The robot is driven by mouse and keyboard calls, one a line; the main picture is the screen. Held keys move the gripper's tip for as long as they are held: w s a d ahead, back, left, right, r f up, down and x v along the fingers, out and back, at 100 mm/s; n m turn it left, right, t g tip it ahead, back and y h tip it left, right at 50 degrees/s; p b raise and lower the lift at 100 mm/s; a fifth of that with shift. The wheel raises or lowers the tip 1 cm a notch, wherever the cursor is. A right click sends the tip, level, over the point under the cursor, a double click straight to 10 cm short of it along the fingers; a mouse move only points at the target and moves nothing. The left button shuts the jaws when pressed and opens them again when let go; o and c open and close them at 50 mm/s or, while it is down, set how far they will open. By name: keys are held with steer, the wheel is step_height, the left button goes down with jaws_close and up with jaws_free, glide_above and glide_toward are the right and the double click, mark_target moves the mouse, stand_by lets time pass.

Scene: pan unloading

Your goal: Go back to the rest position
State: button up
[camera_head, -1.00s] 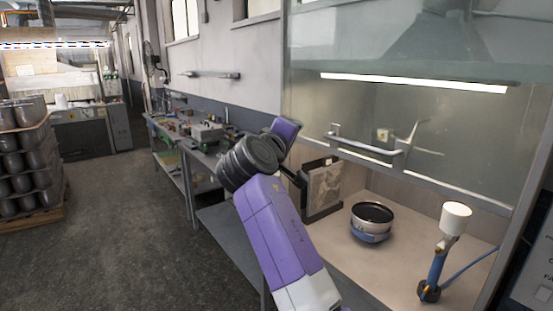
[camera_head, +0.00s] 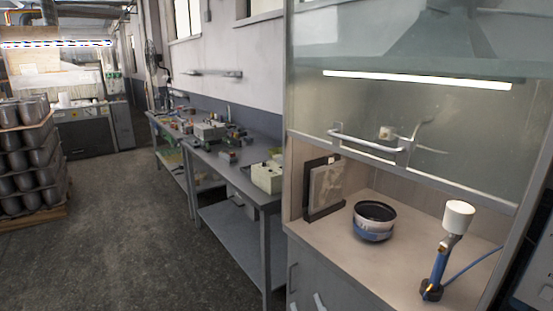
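My gripper and arm are out of the head camera's view. A dark pan or bowl with a blue and white lower part (camera_head: 374,221) sits on the bench (camera_head: 408,268) inside the fume hood. Whether it holds anything cannot be made out.
A framed grey panel (camera_head: 325,188) leans left of the pan. A blue burner-like tool with a white top (camera_head: 439,262) stands at the right. The hood sash (camera_head: 400,125) is raised above the bench. A metal workbench (camera_head: 225,160) with clutter stands left; the floor (camera_head: 150,245) there is clear.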

steer(key=s+d+f+m+g+h, duration=0.1)
steer(key=s+d, duration=0.3)
steer(key=s, duration=0.9)
steer(key=s+d+f+m+g+h, duration=0.1)
steer(key=s+d+f+m, duration=0.2)
steer(key=s, duration=1)
steer(key=s+d+f+m+g+h, duration=0.1)
steer(key=s+d, duration=0.5)
steer(key=s, duration=0.6)
steer(key=shift+s+d+f+m+g+h+b, duration=0.3)
steer(key=shift+s+d+f+m+g, duration=0.15)
steer(key=shift+f+m, duration=0.2)
steer(key=shift+a, duration=0.1)
